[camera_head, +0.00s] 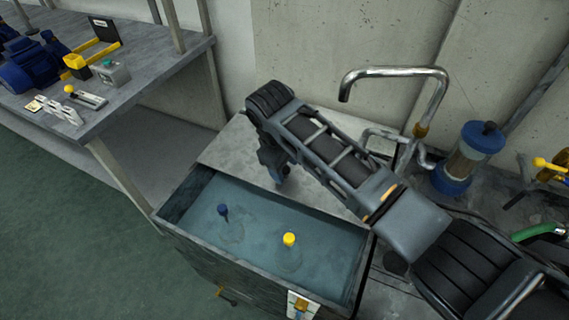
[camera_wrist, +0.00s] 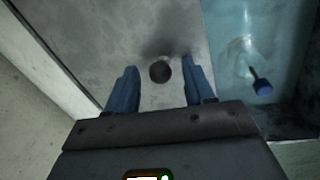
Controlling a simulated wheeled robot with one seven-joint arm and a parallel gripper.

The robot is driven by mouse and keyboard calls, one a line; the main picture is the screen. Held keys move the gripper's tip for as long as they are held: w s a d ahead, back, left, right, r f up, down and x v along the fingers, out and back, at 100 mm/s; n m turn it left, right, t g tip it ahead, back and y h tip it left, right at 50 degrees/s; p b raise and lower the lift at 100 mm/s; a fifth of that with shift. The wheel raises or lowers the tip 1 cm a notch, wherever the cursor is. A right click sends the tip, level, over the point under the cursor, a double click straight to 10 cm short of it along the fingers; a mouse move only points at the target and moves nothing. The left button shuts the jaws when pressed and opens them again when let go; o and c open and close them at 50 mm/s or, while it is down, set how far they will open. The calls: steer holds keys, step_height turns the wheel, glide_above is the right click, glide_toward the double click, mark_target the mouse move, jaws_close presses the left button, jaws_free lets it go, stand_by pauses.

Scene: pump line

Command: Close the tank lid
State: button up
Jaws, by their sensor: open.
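The tank (camera_head: 205,258) is an open box of blue-tinted water below the arm in the head view. Its grey lid (camera_head: 228,148) lies flat at the tank's back side, leaving most of the water uncovered. In the wrist view the lid (camera_wrist: 95,40) fills the middle, with a dark round knob (camera_wrist: 160,71) on it. My gripper (camera_wrist: 160,64) is open over the lid, with one blue finger on each side of the knob. I cannot tell whether the fingers touch it. In the head view my arm hides the knob and part of the lid.
A blue float (camera_head: 223,211) and a yellow float (camera_head: 289,239) are in the water. A bent metal spout (camera_head: 395,72) and a blue-capped clear cylinder (camera_head: 468,155) stand at right. A workbench (camera_head: 150,75) with a blue motor (camera_head: 30,65) stands at left.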

steer(key=shift+c, duration=0.4)
jaws_close()
